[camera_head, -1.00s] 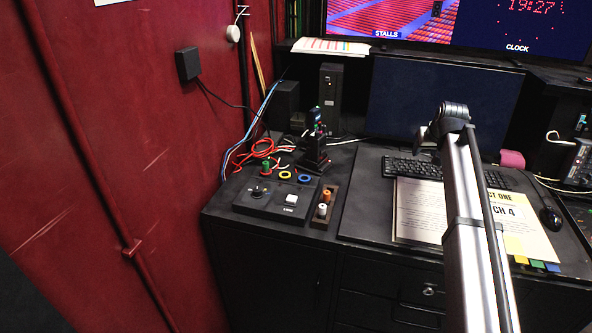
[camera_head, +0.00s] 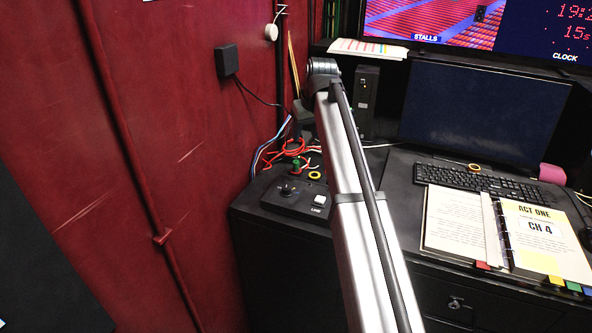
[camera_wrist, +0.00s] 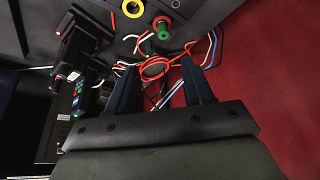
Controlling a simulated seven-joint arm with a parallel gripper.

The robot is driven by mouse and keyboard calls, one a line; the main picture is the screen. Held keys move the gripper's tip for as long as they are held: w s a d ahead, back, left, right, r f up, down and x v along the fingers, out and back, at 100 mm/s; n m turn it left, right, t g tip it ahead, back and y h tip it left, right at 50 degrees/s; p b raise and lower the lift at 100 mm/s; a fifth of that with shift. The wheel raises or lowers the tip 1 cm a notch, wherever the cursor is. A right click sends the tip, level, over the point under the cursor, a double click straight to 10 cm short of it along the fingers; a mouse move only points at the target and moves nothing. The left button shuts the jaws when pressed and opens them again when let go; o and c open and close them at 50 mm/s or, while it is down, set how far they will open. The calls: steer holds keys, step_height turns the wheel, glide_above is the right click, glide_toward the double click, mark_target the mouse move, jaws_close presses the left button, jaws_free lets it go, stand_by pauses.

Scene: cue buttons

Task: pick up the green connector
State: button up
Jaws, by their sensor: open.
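The green connector (camera_head: 297,167) stands on the desk just behind the black button box, beside red cables. In the wrist view the green connector (camera_wrist: 163,30) shows near the top, with a red part beside it. My gripper (camera_wrist: 159,66) is open and empty, its two dark fingers apart. Red cable loops lie across the gap between the fingers in the picture. The connector lies beyond the fingertips, apart from them. In the head view my arm hides most of the gripper.
Red, white and blue cables (camera_wrist: 158,68) tangle around the connector. A yellow ring (camera_wrist: 132,8) lies near it. The button box (camera_head: 296,197) stands in front. A dark upright device (camera_wrist: 78,85) is left in the wrist view; the red wall (camera_wrist: 275,70) is close right.

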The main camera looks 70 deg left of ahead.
mark_target(296, 162)
steer(key=x, duration=1.3)
steer(key=shift+s+a+f, duration=0.15)
steer(key=shift+s+f, duration=0.15)
steer(key=shift+f, duration=0.05)
jaws_close()
